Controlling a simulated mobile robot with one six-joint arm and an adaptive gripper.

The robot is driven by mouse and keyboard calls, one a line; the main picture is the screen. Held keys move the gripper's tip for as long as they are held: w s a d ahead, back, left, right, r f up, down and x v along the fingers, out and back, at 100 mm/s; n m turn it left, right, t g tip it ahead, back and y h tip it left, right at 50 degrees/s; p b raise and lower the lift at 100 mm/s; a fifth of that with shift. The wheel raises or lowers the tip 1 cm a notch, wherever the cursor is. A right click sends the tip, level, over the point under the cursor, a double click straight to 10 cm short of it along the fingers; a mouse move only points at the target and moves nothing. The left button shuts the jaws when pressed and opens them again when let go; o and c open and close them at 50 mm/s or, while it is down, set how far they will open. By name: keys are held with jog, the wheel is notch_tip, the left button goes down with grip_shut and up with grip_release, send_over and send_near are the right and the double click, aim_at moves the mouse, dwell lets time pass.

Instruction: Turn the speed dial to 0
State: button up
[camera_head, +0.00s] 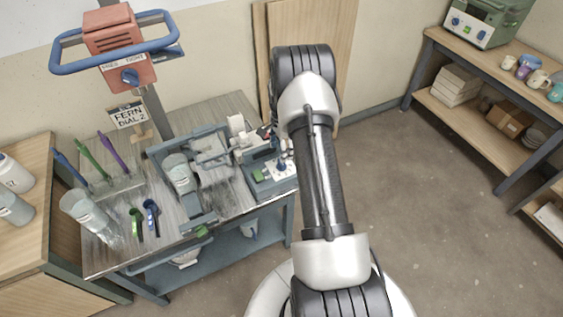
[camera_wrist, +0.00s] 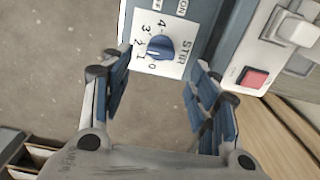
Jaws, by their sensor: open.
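A blue dial (camera_wrist: 160,47) sits on a white plate (camera_wrist: 178,66) marked 0 to 4, with partly legible lettering resembling "STIR". I cannot tell which number the knob points to. My gripper (camera_wrist: 159,66) is open, one finger on each side of the dial in the wrist view, with nothing between them visibly held; contact with the dial is not shown. In the head view a blue knob on a white plate (camera_head: 281,167) shows on the bench unit beside my arm, which hides most of my gripper. A second blue dial (camera_head: 130,77) is on the red mixer head.
A red button (camera_wrist: 253,78) and a white rocker switch (camera_wrist: 298,30) are near the dial. A sign (camera_head: 127,116) reads "FERN DIAL 2". Shelves (camera_head: 480,130) are at right; the floor between is clear.

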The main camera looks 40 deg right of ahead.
notch_tip(320, 180, down, 7)
jog(key=shift+b, duration=0.6)
jog(key=shift+c, duration=0.5)
jog(key=c, duration=1)
